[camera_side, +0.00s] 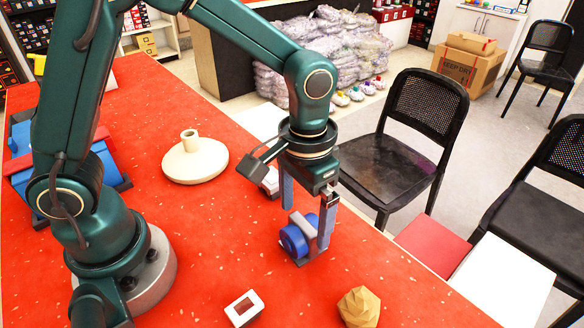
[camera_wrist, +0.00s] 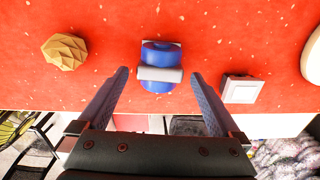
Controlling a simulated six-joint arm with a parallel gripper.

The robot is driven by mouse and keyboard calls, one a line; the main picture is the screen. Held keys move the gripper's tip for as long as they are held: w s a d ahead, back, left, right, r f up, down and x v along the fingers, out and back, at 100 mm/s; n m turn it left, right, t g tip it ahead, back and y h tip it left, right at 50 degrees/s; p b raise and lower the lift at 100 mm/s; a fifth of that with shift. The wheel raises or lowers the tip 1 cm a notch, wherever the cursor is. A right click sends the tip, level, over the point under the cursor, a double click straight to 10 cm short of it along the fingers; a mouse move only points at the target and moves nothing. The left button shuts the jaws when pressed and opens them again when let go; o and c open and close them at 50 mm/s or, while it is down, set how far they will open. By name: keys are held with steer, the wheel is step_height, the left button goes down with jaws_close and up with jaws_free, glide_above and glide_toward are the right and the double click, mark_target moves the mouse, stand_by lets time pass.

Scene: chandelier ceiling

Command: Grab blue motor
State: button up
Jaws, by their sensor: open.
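The blue motor (camera_side: 293,241) is a short blue cylinder with a grey band, on the red tabletop under my gripper. In the wrist view the motor (camera_wrist: 159,56) lies centred between the fingers, just past their tips, with the light grey band across its middle. My gripper (camera_side: 306,229) points down and is open, its two blue-grey fingers wide apart. In the side view one finger overlaps the motor's right side; whether it touches is not clear. In the wrist view the gripper (camera_wrist: 160,74) has nothing between its fingers at the tips.
A yellow faceted object (camera_side: 359,307) and a white square frame (camera_side: 244,308) lie near the front. A white switch-like block (camera_wrist: 241,89) and a pale round-based stand (camera_side: 195,160) are on the other side. A blue device (camera_side: 108,165) is at left. Black chairs stand beyond the table edge.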

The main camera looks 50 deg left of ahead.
mark_target(305, 224)
steer(key=shift+f, duration=2.4)
jaws_close()
